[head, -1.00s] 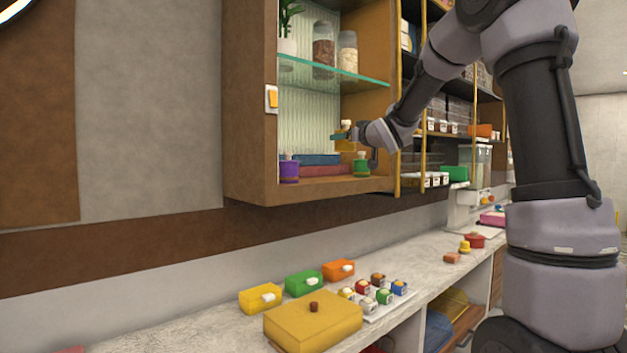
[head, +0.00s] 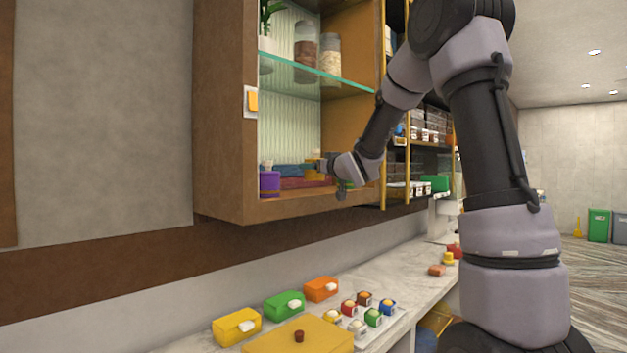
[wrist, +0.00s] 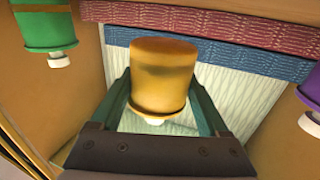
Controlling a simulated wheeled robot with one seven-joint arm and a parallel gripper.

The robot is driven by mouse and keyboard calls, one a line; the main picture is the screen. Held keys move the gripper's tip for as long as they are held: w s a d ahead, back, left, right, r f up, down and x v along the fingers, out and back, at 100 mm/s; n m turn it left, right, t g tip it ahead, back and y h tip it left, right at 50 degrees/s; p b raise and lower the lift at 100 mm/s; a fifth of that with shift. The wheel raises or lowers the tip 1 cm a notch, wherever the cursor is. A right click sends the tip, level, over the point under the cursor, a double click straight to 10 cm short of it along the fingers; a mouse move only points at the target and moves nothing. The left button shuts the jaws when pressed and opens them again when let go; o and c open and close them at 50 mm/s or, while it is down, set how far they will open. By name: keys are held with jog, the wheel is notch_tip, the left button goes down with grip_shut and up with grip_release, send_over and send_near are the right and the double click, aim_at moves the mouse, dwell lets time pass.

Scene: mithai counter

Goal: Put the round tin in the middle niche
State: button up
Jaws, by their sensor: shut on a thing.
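The round tin is yellow with a white knob; in the wrist view the tin (wrist: 165,75) sits between both fingers. My gripper (wrist: 167,100) is shut on it. In the head view my gripper (head: 322,166) is inside the wall cabinet's lower compartment (head: 290,208), holding the tin (head: 311,173) in front of stacked blue and red boxes. A purple tin (head: 269,183) stands to its left and a green tin (wrist: 45,22) on its other side. The wrist picture is upside down. I cannot tell whether the held tin touches the shelf floor.
A glass shelf (head: 310,72) with jars and a plant is above my gripper. The blue box (wrist: 200,47) and red box (wrist: 200,15) lie behind the tin.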

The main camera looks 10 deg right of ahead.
aim_at(320, 177)
jog(key=shift+f, duration=1.75)
jog(key=o, duration=1.3)
jog(key=shift+f, duration=0.15)
jog(key=s+d+m+g+h, duration=0.15)
jog(key=s+d, duration=0.25)
jog(key=s, duration=0.4)
jog(key=s+d+m+g+h, duration=0.1)
jog(key=s+d+m+h, duration=0.3)
jog(key=s, duration=0.5)
jog(key=s+f+g, duration=0.1)
jog(key=s+g, duration=0.1)
jog(key=s, duration=0.5)
jog(key=s+a+f+m+g+y, duration=0.1)
jog(key=s+f+g, duration=0.1)
jog(key=s, duration=0.6)
jog(key=s+a+f+m+g+y, duration=0.1)
jog(key=s+g, duration=0.2)
jog(key=s, duration=0.5)
jog(key=shift+s+f+g, duration=0.1)
jog(key=shift+f+g, duration=0.25)
jog(key=shift+f, duration=0.05)
